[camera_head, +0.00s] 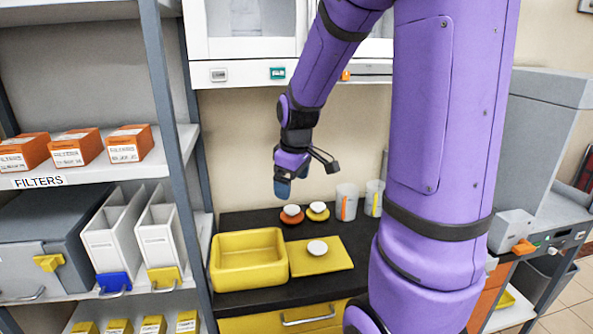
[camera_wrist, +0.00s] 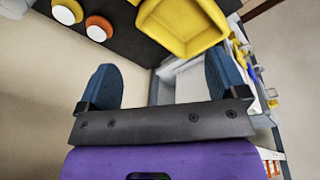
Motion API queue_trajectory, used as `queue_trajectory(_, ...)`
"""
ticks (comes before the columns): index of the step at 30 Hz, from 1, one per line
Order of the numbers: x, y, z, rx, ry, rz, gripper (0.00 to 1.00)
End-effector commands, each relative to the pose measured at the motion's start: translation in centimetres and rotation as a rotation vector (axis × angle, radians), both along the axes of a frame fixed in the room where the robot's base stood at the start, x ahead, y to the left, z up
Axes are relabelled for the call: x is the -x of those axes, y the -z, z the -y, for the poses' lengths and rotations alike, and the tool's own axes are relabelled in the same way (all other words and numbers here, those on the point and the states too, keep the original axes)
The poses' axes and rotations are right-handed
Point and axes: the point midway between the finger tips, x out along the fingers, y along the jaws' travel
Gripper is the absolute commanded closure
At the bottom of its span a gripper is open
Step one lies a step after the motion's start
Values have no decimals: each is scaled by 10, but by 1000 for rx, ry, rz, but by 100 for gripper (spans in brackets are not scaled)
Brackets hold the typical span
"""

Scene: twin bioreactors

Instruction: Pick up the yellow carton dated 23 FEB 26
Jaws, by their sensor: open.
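Several yellow cartons (camera_head: 152,325) stand in a row on the lowest visible shelf at the bottom left of the head view. The picture's lower edge cuts some of them off. Their white labels are too small to read, so I cannot tell which one is dated 23 FEB 26. My gripper (camera_head: 290,186) hangs above the dark counter, up and to the right of the cartons and well apart from them. In the wrist view my gripper (camera_wrist: 163,82) is open, its two blue fingers wide apart with nothing between them.
Orange filter boxes (camera_head: 72,149) sit on the shelf above. White upright bins (camera_head: 160,238) and a grey machine (camera_head: 37,236) fill the middle shelf. A grey shelf post (camera_head: 168,140) stands between shelves and counter. The counter holds a yellow tray (camera_head: 249,233) and a yellow mat (camera_head: 330,262).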

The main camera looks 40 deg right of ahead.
Motion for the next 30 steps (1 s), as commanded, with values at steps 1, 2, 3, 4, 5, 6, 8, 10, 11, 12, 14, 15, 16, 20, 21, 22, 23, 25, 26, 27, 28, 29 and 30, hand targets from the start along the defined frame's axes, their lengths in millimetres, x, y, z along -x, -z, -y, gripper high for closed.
queue_trajectory(1, 7, -16, -14, 0, 12, 25, 9)
queue_trajectory(2, 11, -24, -21, -1, 26, 37, 9)
queue_trajectory(3, 16, -34, -30, -4, 42, 53, 9)
queue_trajectory(4, 22, -41, -37, -8, 56, 63, 9)
queue_trajectory(5, 27, -49, -44, -10, 68, 76, 9)
queue_trajectory(6, 34, -58, -53, -15, 84, 92, 9)
queue_trajectory(8, 45, -70, -66, -24, 109, 115, 9)
queue_trajectory(10, 60, -84, -81, -36, 137, 141, 9)
queue_trajectory(11, 66, -89, -86, -42, 151, 154, 9)
queue_trajectory(12, 75, -95, -94, -49, 166, 167, 9)
queue_trajectory(14, 89, -105, -105, -63, 191, 191, 9)
queue_trajectory(15, 99, -110, -111, -72, 207, 205, 9)
queue_trajectory(16, 106, -113, -116, -79, 220, 216, 9)
queue_trajectory(20, 136, -125, -132, -113, 269, 257, 9)
queue_trajectory(21, 144, -127, -135, -123, 282, 267, 9)
queue_trajectory(22, 149, -129, -138, -130, 291, 274, 9)
queue_trajectory(23, 154, -130, -140, -135, 299, 279, 9)
queue_trajectory(25, 162, -132, -143, -147, 313, 289, 9)
queue_trajectory(26, 165, -132, -144, -151, 320, 293, 9)
queue_trajectory(27, 168, -133, -145, -155, 325, 296, 4)
queue_trajectory(28, 170, -133, -146, -157, 329, 297, 0)
queue_trajectory(29, 171, -133, -146, -159, 331, 298, 0)
queue_trajectory(30, 172, -133, -146, -161, 333, 299, 0)
